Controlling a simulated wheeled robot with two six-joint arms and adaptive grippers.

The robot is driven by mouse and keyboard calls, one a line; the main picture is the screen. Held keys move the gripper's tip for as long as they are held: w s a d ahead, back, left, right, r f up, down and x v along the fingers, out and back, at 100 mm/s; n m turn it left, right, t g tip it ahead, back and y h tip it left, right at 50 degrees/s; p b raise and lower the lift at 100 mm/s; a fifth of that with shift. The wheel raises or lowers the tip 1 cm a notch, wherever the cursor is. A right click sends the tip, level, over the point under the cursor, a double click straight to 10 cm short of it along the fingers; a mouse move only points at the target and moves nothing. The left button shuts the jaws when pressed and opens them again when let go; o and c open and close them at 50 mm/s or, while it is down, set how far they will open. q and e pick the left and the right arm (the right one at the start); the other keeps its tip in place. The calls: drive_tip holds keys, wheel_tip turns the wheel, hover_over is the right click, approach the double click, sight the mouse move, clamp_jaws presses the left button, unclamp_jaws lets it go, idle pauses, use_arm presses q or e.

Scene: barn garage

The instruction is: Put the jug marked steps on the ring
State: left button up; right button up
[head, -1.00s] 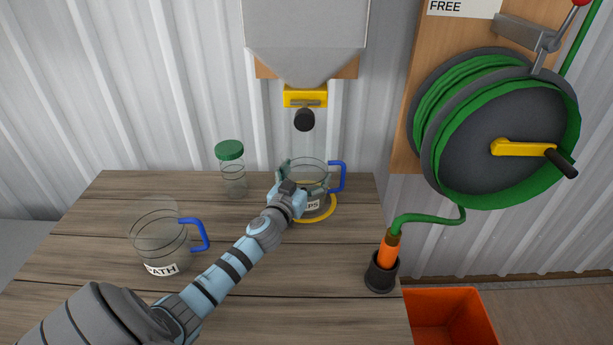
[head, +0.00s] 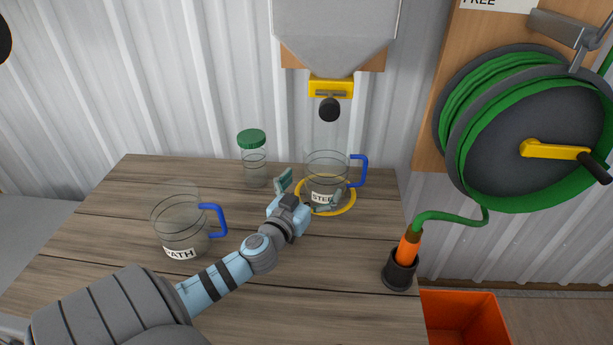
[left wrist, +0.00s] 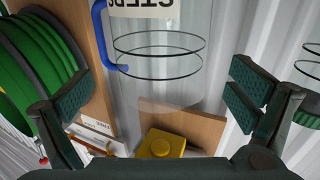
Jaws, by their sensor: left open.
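The clear jug marked STEPS (head: 325,172), with a blue handle on its right, stands upright inside the yellow ring (head: 349,204) on the table, under the hopper's spout. In the left wrist view the jug (left wrist: 160,58) appears upside down, its label at the top edge. My left gripper (head: 306,193) is open just in front and to the left of the jug, near its base. Its fingers (left wrist: 155,100) are spread wide in the left wrist view, with nothing gripped between them. My right gripper is not in view.
A second clear jug marked PATH (head: 180,228) stands at the left of the table. A green-lidded jar (head: 253,160) is at the back. A hose nozzle in a black holder (head: 400,272) is at the right edge, beside a green hose reel (head: 525,130) and orange bin (head: 466,318).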

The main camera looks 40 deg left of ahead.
use_arm(q)
drive_tip(key=shift+v, duration=1.85)
